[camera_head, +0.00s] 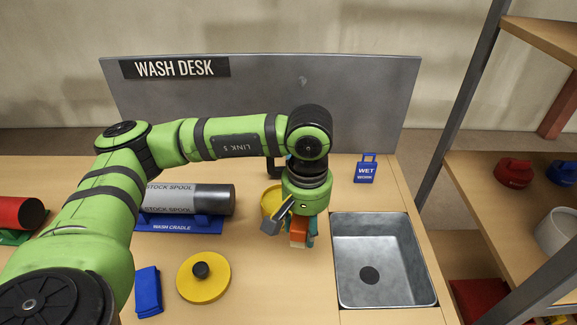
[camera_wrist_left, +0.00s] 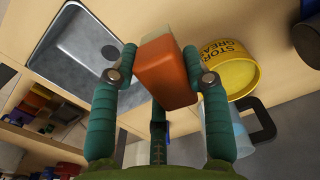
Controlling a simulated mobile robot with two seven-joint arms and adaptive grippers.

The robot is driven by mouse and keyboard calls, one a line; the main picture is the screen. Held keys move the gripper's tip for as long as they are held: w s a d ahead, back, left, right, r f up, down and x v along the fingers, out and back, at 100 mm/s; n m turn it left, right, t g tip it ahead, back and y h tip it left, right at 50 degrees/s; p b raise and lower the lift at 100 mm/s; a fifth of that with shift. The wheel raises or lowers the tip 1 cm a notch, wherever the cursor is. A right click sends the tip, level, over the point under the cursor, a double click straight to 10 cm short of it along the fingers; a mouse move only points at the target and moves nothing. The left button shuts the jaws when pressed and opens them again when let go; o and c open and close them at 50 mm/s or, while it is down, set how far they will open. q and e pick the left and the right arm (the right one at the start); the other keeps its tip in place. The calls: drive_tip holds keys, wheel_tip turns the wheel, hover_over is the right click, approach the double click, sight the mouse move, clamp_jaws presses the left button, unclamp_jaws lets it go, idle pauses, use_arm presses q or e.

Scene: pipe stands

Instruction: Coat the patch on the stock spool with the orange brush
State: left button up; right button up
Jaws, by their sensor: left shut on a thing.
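My left gripper (camera_head: 298,232) is shut on the orange brush (camera_head: 299,232) and holds it between the yellow pot and the sink. In the left wrist view the brush (camera_wrist_left: 165,72) sits between the teal fingers, its paler end pointing away. The grey stock spool (camera_head: 188,198) lies on the blue wash cradle (camera_head: 180,224), left of the gripper. I cannot make out a distinct patch on it. The yellow pot (camera_head: 270,203) is partly hidden behind the gripper; its lettering shows in the left wrist view (camera_wrist_left: 229,62). My right gripper is not in view.
A metal sink (camera_head: 385,255) is right of the gripper, with a blue WET tag (camera_head: 366,170) behind it. A yellow lid (camera_head: 203,278) and blue cloth (camera_head: 148,290) lie in front of the cradle. A red cylinder (camera_head: 20,213) is far left. Shelves stand right.

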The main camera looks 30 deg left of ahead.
use_arm(q)
drive_tip(key=w+a+n, duration=0.4)
drive_tip(key=n, duration=0.7)
drive_tip(key=n+p, duration=0.3)
drive_tip(key=n, duration=1.5)
approach(280, 201)
drive_tip(key=shift+a+f+b, duration=0.1)
drive_tip(key=shift+f+b, duration=1.7)
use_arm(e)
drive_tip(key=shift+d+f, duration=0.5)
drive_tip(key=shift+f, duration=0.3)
use_arm(q)
drive_tip(key=shift+f+b, duration=0.85)
drive_tip(key=shift+f, duration=0.25)
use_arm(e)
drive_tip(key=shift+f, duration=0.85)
use_arm(q)
drive_tip(key=o, duration=1.1)
drive_tip(key=c, duration=0.4)
drive_tip(key=shift+o, duration=0.2)
drive_tip(key=shift+r, duration=0.1)
